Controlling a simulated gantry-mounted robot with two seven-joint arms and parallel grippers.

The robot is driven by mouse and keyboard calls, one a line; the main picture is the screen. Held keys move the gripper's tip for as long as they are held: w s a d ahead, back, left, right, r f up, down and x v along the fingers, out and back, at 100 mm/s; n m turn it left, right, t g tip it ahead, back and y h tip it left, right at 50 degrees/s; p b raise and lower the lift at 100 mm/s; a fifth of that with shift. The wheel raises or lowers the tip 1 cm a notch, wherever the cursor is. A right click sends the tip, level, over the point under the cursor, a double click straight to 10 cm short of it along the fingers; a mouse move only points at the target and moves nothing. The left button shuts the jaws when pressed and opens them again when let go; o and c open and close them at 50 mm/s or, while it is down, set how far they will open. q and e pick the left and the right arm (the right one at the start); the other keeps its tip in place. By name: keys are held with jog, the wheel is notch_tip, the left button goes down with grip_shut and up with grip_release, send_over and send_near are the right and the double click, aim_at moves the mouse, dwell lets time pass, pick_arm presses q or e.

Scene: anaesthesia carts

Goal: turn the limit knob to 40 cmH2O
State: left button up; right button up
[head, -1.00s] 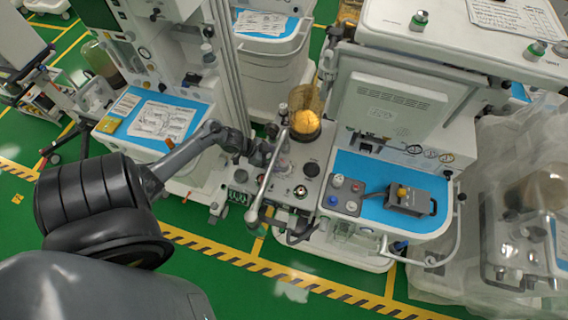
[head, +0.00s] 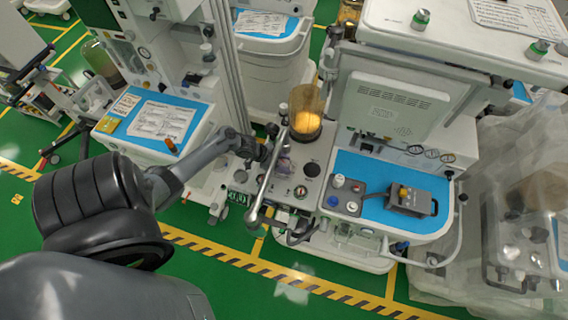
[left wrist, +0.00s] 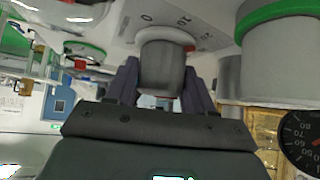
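The limit knob (left wrist: 162,68) is a grey cylinder on a pale panel in the left wrist view. A printed scale with 0 and 10 and a red mark show behind it; where the knob points cannot be read. My left gripper (left wrist: 161,88) has its two dark fingers on either side of the knob, with no clear gap visible. Whether they press on it cannot be told. In the head view my left gripper (head: 264,152) is at the middle cart's panel, beside a metal lever, and the knob there is too small to make out. My right gripper is out of view.
A long metal lever (head: 265,185) and an amber canister (head: 306,110) stand close to the gripper. In the left wrist view a green-banded cylinder (left wrist: 280,60) and a dark gauge (left wrist: 300,140) are at the right. A blue-topped work surface (head: 345,163) lies to the right.

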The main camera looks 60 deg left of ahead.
pick_arm(q)
jog(key=c, duration=0.4)
jog(key=shift+f+m+h+b, duration=0.1)
jog(key=shift+m+h+b, duration=0.3)
jog(key=shift+m+b, duration=0.3)
jog(key=m+g+h+b, duration=0.2)
jog(key=m+b, duration=0.2)
jog(key=b, duration=0.3)
jog(key=m+g+h+b, duration=0.1)
jog(key=m+g+b, duration=0.2)
jog(key=b, duration=0.5)
jog(key=shift+a+f+m+g+h, duration=0.15)
jog(key=shift+m+g+h, duration=0.15)
jog(key=shift+m+h, duration=0.15)
jog(key=shift+r+m+g+b, duration=0.4)
jog(key=shift+m+b, duration=0.45)
jog(key=shift+b, duration=0.7)
jog(key=o, duration=1)
jog(key=shift+f, duration=0.1)
jog(key=shift+c, duration=0.2)
